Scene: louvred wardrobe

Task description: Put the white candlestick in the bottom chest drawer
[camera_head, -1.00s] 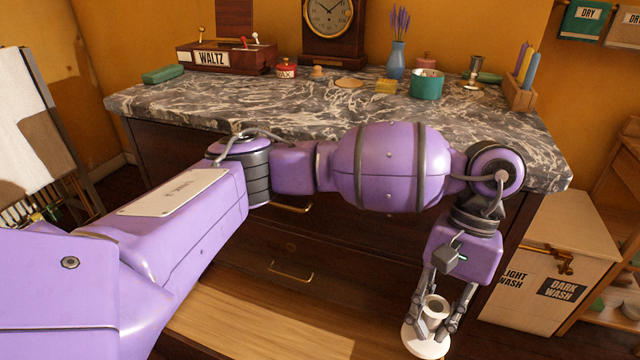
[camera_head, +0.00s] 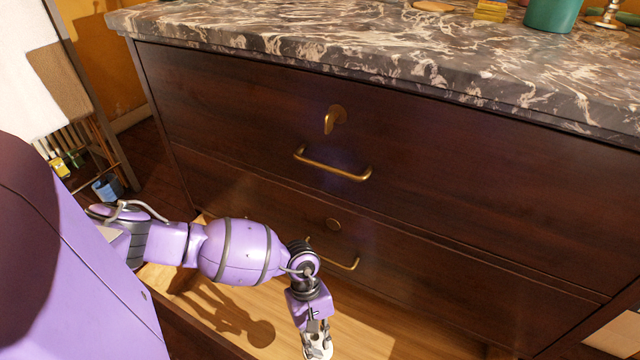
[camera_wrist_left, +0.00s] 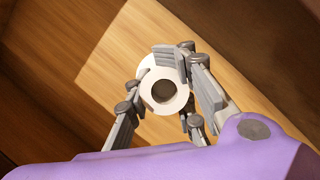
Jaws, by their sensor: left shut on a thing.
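The white candlestick (camera_wrist_left: 163,108) is in my left gripper (camera_wrist_left: 163,85), seen from above as a pale ring with a dark socket over a wider round base. In the head view my left gripper (camera_head: 318,343) points down at the bottom edge, shut on the candlestick, which is mostly cut off or covered there. The bottom chest drawer (camera_head: 375,325) is pulled open, with a bare pale wood floor. The gripper hangs over this drawer; I cannot tell whether the candlestick touches its floor. My right gripper is not in view.
Two shut dark drawers with brass handles (camera_head: 332,166) rise behind my arm. The marble top (camera_head: 330,45) overhangs them and bears a teal pot (camera_head: 552,12) at the back right. A rack with cloths (camera_head: 60,85) stands at the left.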

